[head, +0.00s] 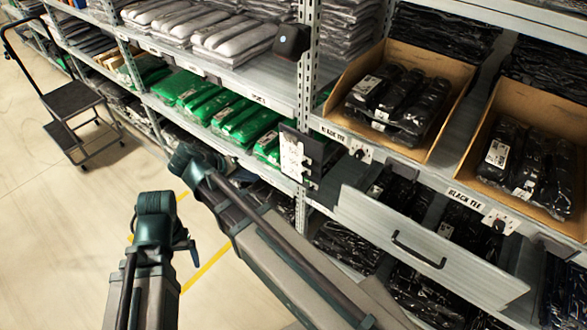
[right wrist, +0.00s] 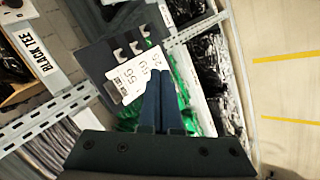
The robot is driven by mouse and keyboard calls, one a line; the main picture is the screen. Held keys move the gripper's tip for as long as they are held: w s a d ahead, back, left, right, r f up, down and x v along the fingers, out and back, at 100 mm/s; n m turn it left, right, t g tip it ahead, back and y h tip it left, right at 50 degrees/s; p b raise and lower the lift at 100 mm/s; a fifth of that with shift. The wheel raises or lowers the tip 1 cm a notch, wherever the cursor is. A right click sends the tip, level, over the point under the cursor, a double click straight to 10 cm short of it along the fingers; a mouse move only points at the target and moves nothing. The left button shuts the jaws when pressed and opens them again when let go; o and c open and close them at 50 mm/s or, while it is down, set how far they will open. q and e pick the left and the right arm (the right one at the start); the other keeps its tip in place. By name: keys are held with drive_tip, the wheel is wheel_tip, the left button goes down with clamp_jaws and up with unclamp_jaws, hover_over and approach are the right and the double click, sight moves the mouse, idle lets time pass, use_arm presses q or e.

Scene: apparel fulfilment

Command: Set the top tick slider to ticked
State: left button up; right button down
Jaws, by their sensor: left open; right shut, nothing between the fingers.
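A dark panel (head: 313,150) with a white printed card (head: 291,155) is fixed to the shelf upright. Light tabs show beside the card in the right wrist view. The leftmost tab (right wrist: 118,54) there appears to be the top slider; its tick state is too small to read. My right gripper (right wrist: 159,75) is shut and empty, its tips pointing at the panel and overlapping the card (right wrist: 128,80) in that view. Contact cannot be told. In the head view its fingers are hard to make out. My left gripper (head: 187,242) is low at left, away from the panel, open.
A grey drawer front (head: 420,245) with a black handle juts out right of the panel. Cardboard bins (head: 455,70) of black packs sit above it. Green packs (head: 215,105) lie on the shelf to the left. A cart (head: 75,105) stands on open floor at far left.

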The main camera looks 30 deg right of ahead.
use_arm(q)
wheel_tip(320, 180, down, 3)
drive_tip(key=shift+r+b, duration=0.15)
drive_tip(key=shift+b, duration=0.65)
use_arm(e)
drive_tip(key=w+d+r+m+h, duration=0.2)
drive_tip(key=w+d+m+h, duration=0.1)
drive_tip(key=w+d, duration=0.1)
drive_tip(key=shift+w+d+r+h, duration=0.3)
drive_tip(key=shift+d+r, duration=0.1)
drive_tip(key=shift+d, duration=0.35)
drive_tip(key=b, duration=0.5)
approach(305, 160)
drive_tip(key=w+d, duration=0.2)
use_arm(q)
wheel_tip(305, 160, down, 8)
drive_tip(key=b, duration=0.2)
drive_tip(key=shift+r+b, duration=0.2)
drive_tip(key=shift+b, duration=0.1)
use_arm(e)
drive_tip(key=shift+s+d+f, duration=0.8)
drive_tip(key=shift+d+f, duration=0.25)
drive_tip(key=shift+f, duration=0.05)
